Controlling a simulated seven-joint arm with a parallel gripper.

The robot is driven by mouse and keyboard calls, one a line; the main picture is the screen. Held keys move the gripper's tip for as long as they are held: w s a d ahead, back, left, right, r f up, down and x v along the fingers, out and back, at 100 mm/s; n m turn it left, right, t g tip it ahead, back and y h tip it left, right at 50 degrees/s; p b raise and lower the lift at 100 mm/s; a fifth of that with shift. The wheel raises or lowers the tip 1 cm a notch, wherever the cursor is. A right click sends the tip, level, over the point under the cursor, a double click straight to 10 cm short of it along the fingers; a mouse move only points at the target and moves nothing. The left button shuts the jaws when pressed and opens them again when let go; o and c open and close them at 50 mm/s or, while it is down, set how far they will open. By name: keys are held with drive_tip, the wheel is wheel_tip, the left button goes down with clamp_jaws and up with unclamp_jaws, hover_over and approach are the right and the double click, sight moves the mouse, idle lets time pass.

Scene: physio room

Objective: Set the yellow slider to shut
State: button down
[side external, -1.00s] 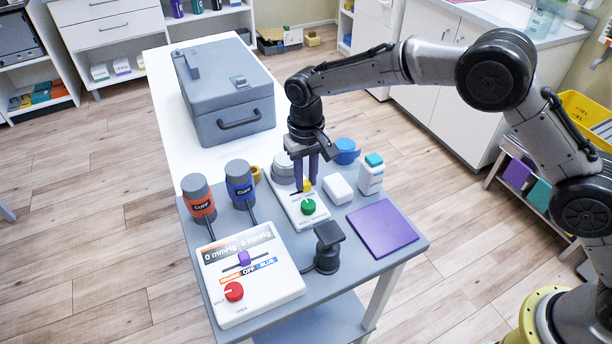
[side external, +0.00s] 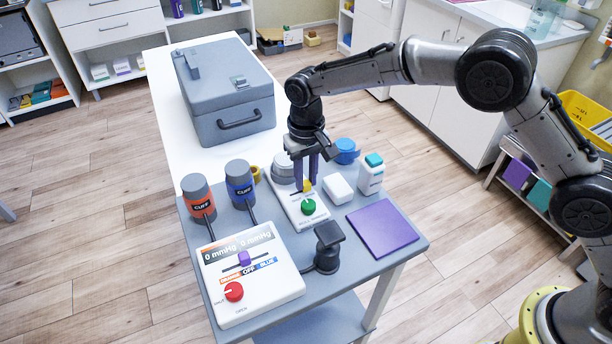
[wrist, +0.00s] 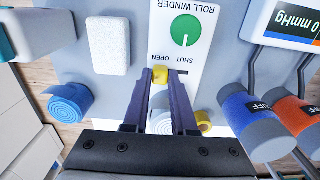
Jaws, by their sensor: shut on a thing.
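The roll winder panel (side external: 317,214) is a white box with a round green knob (side external: 309,207) and a small yellow slider (side external: 307,187). In the wrist view the yellow slider (wrist: 160,75) sits between the tips of my two purple fingers, at the left end of its short dark slot. The bare slot shows to its right. The labels SHUT and OPEN appear upside down beside it, close together. My gripper (side external: 306,186) points down over the panel and is shut on the slider. The fingers partly hide the slider in the side view.
A white block (side external: 338,189), a teal-capped bottle (side external: 371,174) and a blue roll (side external: 346,151) stand close right of my gripper. Two cuff cylinders, orange (side external: 198,197) and blue (side external: 239,183), stand left. A black post (side external: 327,248) stands in front, beside a purple mat (side external: 382,229).

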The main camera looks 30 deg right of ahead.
sight(292, 195)
drive_tip(key=shift+a, duration=0.1)
idle(0.3)
drive_tip(key=shift+a+r, duration=0.1)
drive_tip(key=shift+a, duration=1.65)
drive_tip(key=c, duration=0.7)
unclamp_jaws()
drive_tip(key=shift+d, duration=0.1)
drive_tip(key=shift+r, duration=0.15)
wheel_tip(292, 195, up, 14)
drive_tip(key=shift+f, duration=0.25)
